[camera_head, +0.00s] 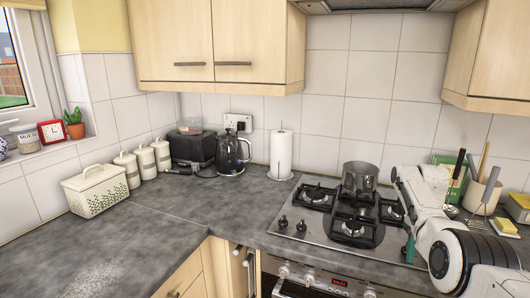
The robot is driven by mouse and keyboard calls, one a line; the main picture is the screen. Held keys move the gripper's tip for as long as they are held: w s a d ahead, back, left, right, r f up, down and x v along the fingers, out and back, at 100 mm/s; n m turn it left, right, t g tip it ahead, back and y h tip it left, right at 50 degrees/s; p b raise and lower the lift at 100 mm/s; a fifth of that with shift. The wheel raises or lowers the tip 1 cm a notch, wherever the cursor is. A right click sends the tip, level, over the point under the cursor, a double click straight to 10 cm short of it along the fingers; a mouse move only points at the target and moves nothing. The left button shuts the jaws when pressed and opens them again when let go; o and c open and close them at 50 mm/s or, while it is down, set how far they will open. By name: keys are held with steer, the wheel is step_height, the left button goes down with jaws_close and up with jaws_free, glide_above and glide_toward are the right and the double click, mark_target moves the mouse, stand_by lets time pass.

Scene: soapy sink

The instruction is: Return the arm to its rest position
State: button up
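My white arm (470,262) fills the lower right corner, with its links folded up beside the right side of the hob. I cannot make out any gripper fingers, so I cannot see whether the gripper holds anything. A small teal object (410,249) shows beside the arm; I cannot tell what it is.
A steel pot (360,177) stands on the gas hob (318,231), close to my arm. A utensil pot (483,197) and a yellow sponge (507,225) are on the right. Paper towel (281,155), kettle (231,155) and bread bin (96,192) stand further left. The left counter (110,245) is clear.

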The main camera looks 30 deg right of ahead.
steer(key=s+a+f+n+t+h, duration=0.1)
steer(key=s+a+f+n+h, duration=0.2)
steer(key=a+f, duration=1.65)
steer(key=s+a+f+n+t, duration=0.1)
steer(key=s+a+f+n, duration=0.2)
steer(key=s+a, duration=0.55)
steer(key=s+a+r+n+t, duration=0.1)
steer(key=s+a+r+n, duration=0.1)
steer(key=s+a+r, duration=0.3)
steer(key=s+a, duration=0.3)
steer(key=s, duration=0.4)
steer(key=shift+a+r+n+t, duration=0.2)
steer(key=shift+n+t, duration=0.1)
steer(key=shift+t, duration=0.1)
steer(key=shift+c, duration=0.4)
